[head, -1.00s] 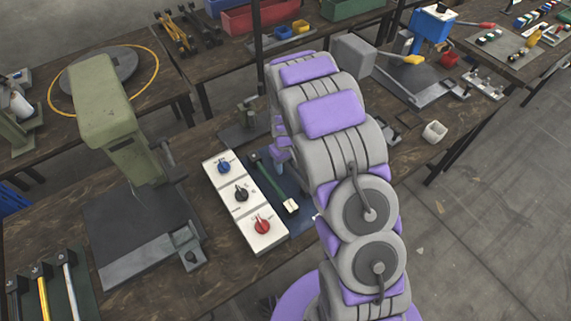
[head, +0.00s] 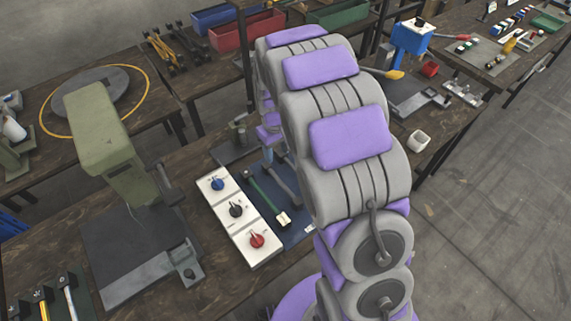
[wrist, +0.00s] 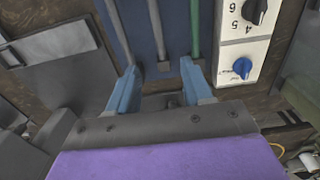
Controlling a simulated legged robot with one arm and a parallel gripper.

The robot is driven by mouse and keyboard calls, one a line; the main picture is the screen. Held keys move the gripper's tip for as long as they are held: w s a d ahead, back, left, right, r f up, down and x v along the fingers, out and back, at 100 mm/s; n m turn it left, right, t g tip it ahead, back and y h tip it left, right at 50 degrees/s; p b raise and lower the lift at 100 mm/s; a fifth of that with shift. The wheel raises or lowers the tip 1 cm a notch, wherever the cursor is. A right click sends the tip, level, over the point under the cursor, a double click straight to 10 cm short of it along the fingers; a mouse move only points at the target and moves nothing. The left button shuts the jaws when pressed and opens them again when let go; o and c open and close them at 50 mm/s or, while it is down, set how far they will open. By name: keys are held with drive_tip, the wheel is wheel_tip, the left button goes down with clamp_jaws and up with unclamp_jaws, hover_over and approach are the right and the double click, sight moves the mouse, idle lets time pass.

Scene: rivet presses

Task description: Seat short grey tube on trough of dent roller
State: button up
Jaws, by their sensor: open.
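My gripper (wrist: 157,70) is open, its two blue fingers spread above a dark blue mat (wrist: 175,20). In the wrist view a grey tube (wrist: 155,35) runs away from between the fingertips, with a small dark block at its near end. A second grey tube (wrist: 119,32) lies to its left, and a green rod (wrist: 195,30) lies by the right finger. I cannot tell which grey tube is the short one. In the head view my arm hides most of the gripper and tubes.
A white panel with knobs (head: 236,215) lies beside the mat; it also shows in the wrist view (wrist: 244,40). A large green press (head: 105,135) stands at left on a dark base plate. A small white cup (head: 419,141) is at right.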

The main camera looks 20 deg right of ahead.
drive_tip(key=s+r+m, duration=0.2)
drive_tip(key=s+r, duration=0.8)
drive_tip(key=s, duration=0.4)
drive_tip(key=s+r+m+g, duration=0.1)
drive_tip(key=s+r, duration=0.1)
drive_tip(key=s, duration=0.9)
drive_tip(key=s+r+m, duration=0.1)
drive_tip(key=s+r, duration=0.1)
drive_tip(key=s, duration=0.8)
drive_tip(key=shift+s+d+r+g, duration=0.2)
drive_tip(key=shift+s+d+g, duration=0.05)
drive_tip(key=shift+s+g, duration=0.15)
drive_tip(key=shift+w, duration=0.15)
